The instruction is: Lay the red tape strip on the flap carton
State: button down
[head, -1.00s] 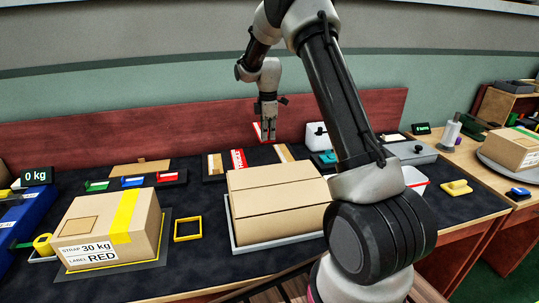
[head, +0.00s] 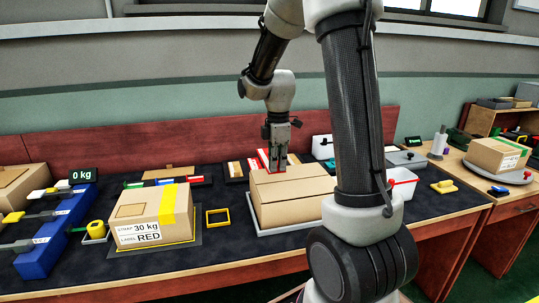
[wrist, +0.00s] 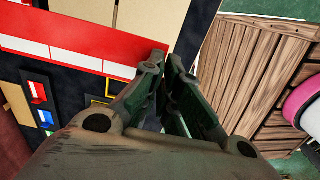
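The flap carton (head: 290,198) is a closed brown box on a pale tray on the dark bench, with a seam along its top. My gripper (head: 277,155) points down over the back part of its top. In the wrist view my gripper's fingers (wrist: 166,66) are close together at one end of the red tape strip (wrist: 75,42), which has white bands and reaches out to the left. Some red also shows by the fingertips in the head view. The gap between strip and carton top cannot be told, and the carton's right end is partly behind my arm.
A taped carton (head: 150,215) marked 30 kg and RED stands on the left, with a yellow square frame (head: 217,218) beside it. A strip rack (head: 236,170) lies behind the flap carton. A white-and-red bin (head: 402,183) stands to the right.

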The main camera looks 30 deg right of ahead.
aim_at(276, 198)
jog(key=shift+s+a+f, duration=0.35)
jog(key=shift+s+a, duration=0.1)
jog(key=shift+s, duration=0.05)
jog(key=shift+f, duration=0.15)
jog(key=shift+f, duration=3.8)
jog(key=c, duration=1.6)
grip_release()
jog(key=shift+o, duration=0.2)
